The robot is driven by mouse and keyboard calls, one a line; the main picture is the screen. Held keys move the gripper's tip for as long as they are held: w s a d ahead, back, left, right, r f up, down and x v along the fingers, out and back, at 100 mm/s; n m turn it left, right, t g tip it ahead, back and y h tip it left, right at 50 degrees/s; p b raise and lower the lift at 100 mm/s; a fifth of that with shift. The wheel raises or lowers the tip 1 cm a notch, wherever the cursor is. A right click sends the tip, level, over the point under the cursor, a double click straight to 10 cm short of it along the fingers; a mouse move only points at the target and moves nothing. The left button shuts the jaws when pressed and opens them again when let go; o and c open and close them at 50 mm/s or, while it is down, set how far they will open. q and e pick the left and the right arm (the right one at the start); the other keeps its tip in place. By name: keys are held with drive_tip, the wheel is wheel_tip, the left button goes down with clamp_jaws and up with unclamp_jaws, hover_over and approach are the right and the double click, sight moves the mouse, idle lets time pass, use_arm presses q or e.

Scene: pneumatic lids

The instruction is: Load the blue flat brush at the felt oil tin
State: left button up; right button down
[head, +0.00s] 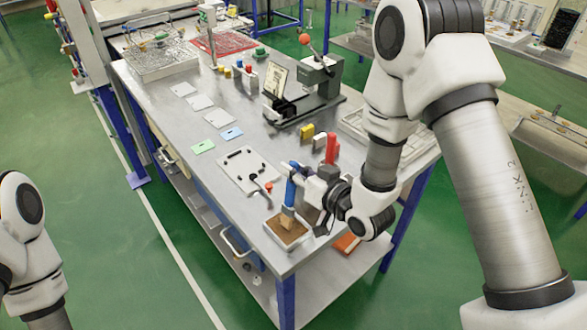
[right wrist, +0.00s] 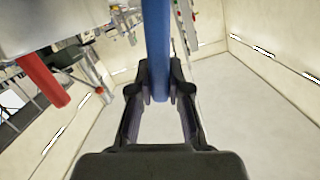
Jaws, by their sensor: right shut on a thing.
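The blue flat brush (head: 290,187) stands roughly upright in my right gripper (head: 306,181), near the front end of the bench. In the right wrist view, both fingers of the gripper (right wrist: 159,92) close on the blue brush handle (right wrist: 156,40). The felt oil tin (head: 304,239) is a shallow, light-rimmed tray with a brown pad, directly below the brush. The lower end of the brush is at the pad; I cannot tell whether it touches. My left gripper is out of view; only part of my left arm shows.
A red-handled tool (head: 331,148) stands just behind the gripper, with yellow blocks (head: 307,132) beyond. A white plate (head: 236,171) with black parts lies left of the tin. A press with an orange knob (head: 304,39) stands farther back. The bench's left front edge is clear.

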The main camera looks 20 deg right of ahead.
drive_tip(key=shift+r+p, duration=2.3)
drive_tip(key=shift+r, duration=1.15)
